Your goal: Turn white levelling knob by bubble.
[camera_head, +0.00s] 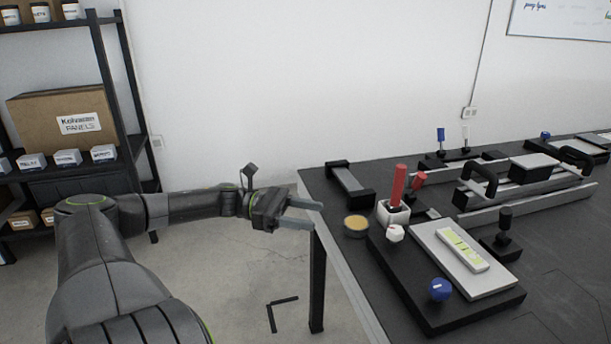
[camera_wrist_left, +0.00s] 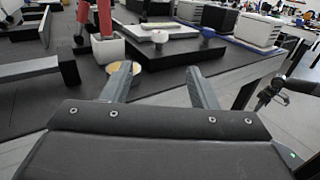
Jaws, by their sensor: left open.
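The white levelling knob (camera_head: 395,233) sits at the far left corner of a black base plate (camera_head: 448,318) on the table; it shows small behind my fingers in the left wrist view (camera_wrist_left: 159,36). A level with a yellow-green bubble vial (camera_head: 462,249) lies on a light grey plate (camera_head: 490,282) on that base. A blue knob (camera_head: 439,289) sits at the base's near corner. My left gripper (camera_head: 312,214) is open and empty, left of the table edge and apart from the white knob. My right gripper is not in view.
A white cup (camera_head: 392,213) with a red-handled item (camera_head: 398,185) stands just behind the white knob. A round yellow-topped tin (camera_head: 356,226) is beside it. A black-knobbed clamp (camera_head: 502,240) stands right of the level. Rails (camera_head: 525,204) lie further back.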

